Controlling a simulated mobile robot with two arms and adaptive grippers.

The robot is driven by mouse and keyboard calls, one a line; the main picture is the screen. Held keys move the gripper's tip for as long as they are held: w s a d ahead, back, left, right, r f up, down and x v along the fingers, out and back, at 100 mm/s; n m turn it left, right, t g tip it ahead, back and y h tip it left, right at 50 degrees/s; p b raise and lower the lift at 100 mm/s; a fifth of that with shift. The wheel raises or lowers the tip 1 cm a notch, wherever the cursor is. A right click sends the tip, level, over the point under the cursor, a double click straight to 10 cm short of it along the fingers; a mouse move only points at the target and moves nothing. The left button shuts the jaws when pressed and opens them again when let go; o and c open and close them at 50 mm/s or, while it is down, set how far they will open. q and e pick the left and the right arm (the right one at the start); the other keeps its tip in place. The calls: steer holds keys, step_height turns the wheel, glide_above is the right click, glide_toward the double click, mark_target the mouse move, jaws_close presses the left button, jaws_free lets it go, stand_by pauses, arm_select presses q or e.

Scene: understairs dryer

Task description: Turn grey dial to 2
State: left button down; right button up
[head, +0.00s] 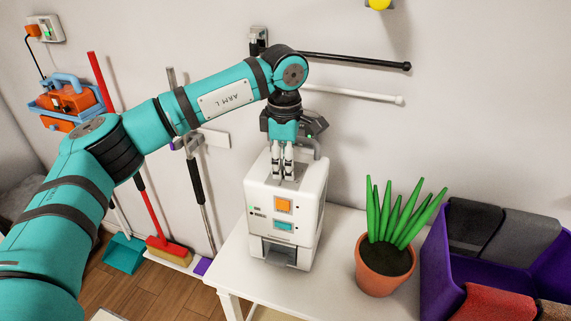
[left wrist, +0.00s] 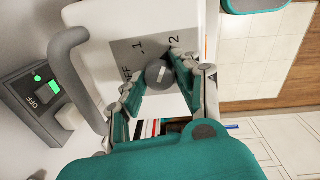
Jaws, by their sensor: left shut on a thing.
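The grey dial (left wrist: 158,73) sits on a grey plate (left wrist: 128,54) on top of a white machine (head: 259,205). The plate is marked OFF, 1 and 2. The dial bears a short white mark, but I cannot tell surely which label it points to. My left gripper (head: 283,174) reaches down onto the machine's top. In the left wrist view the fingers of my left gripper (left wrist: 157,82) are closed around the dial from both sides. The head view hides the dial behind the fingers. My right gripper is not in view.
The machine stands on a white table (head: 336,287). A potted plant (head: 385,262) is to its right, then a purple bin (head: 437,261) with cloths. A wall switch (left wrist: 43,97) with a green light is close to the gripper. Rails (head: 357,60) are on the wall behind.

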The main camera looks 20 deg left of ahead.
arm_select(q)
steer(key=shift+r+m, duration=0.1)
steer(key=shift+m, duration=0.2)
stand_by(0.4)
steer(key=c, duration=0.9)
jaws_free()
steer(key=shift+c, duration=0.2)
step_height(320, 180, up, 12)
steer(key=shift+s, duration=0.3)
